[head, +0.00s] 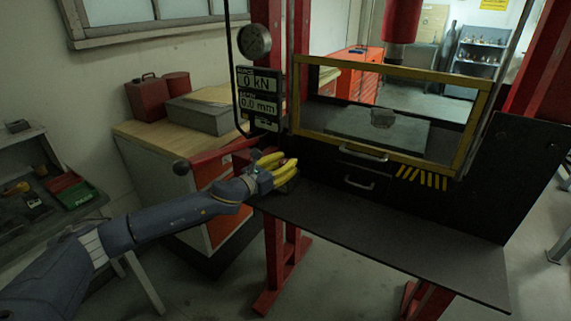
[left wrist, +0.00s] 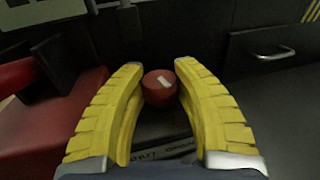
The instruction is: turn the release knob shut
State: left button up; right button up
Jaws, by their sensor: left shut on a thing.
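The release knob (left wrist: 159,87) is a round red knob with a white mark on its face. In the left wrist view it sits between the tips of the yellow fingers of my left gripper (left wrist: 160,82). The fingers close on it from both sides. In the head view my left gripper (head: 284,174) reaches in from the left to the knob at the press's lower left, and the fingers hide most of the knob. My right gripper does not show in either view.
A red pump lever (head: 208,158) juts left beside my gripper. A gauge (head: 254,41) and a readout panel (head: 259,92) showing 0 kN and 0.0 mm hang above. A yellow-framed guard (head: 393,154) stands to the right. The dark shelf (head: 400,235) is bare.

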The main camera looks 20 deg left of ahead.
pick_arm(q)
jog(key=shift+w+r, duration=0.1)
jog(key=shift+r, duration=0.25)
jog(key=o, duration=1)
jog(key=shift+o, duration=1.3)
jog(key=shift+f, duration=0.15)
jog(key=shift+f+n+y, duration=0.1)
jog(key=shift+n+y, duration=0.2)
jog(key=shift+y, duration=0.1)
